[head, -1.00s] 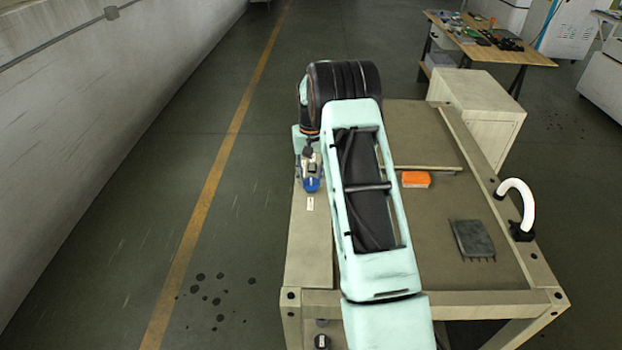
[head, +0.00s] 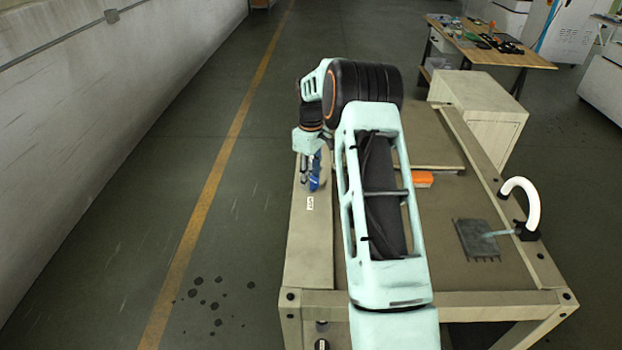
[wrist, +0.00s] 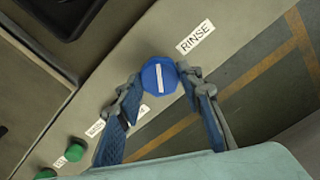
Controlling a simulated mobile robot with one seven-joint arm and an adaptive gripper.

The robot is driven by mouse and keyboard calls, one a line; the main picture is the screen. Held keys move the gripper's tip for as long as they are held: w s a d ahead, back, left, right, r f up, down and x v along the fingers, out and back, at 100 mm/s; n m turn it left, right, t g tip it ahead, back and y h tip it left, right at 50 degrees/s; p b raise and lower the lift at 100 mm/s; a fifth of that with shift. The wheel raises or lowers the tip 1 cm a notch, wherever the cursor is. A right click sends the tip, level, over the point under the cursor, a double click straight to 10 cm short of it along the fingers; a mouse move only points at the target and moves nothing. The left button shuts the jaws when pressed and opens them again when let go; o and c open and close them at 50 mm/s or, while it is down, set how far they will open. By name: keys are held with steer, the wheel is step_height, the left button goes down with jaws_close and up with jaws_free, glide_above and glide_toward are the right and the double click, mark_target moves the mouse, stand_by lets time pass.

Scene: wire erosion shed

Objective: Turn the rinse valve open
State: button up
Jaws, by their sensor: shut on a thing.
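The rinse valve is a round blue knob (wrist: 158,76) with a white line across its top, on the bench's left rail beside a RINSE label (wrist: 195,38). In the wrist view the line stands nearly upright. My gripper (wrist: 161,77) is shut on the knob, one blue-padded finger at each side. In the head view my gripper (head: 310,174) reaches down at the rail and partly hides the blue knob (head: 315,184). A white curved spout (head: 533,199) stands on the right rail. A pale streak like water (head: 498,233) runs from its base to a grey plate (head: 474,243).
Two green knobs (wrist: 75,152) with labels sit along the same rail. An orange block (head: 423,179) lies on the bench, partly behind my arm. A cabinet (head: 483,110) and a wooden table (head: 490,48) stand beyond.

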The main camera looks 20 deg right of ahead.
steer(key=n, duration=0.3)
steer(key=shift+n, duration=2.3)
steer(key=o, duration=1.2)
steer(key=shift+c, duration=0.2)
step_height(320, 180, up, 12)
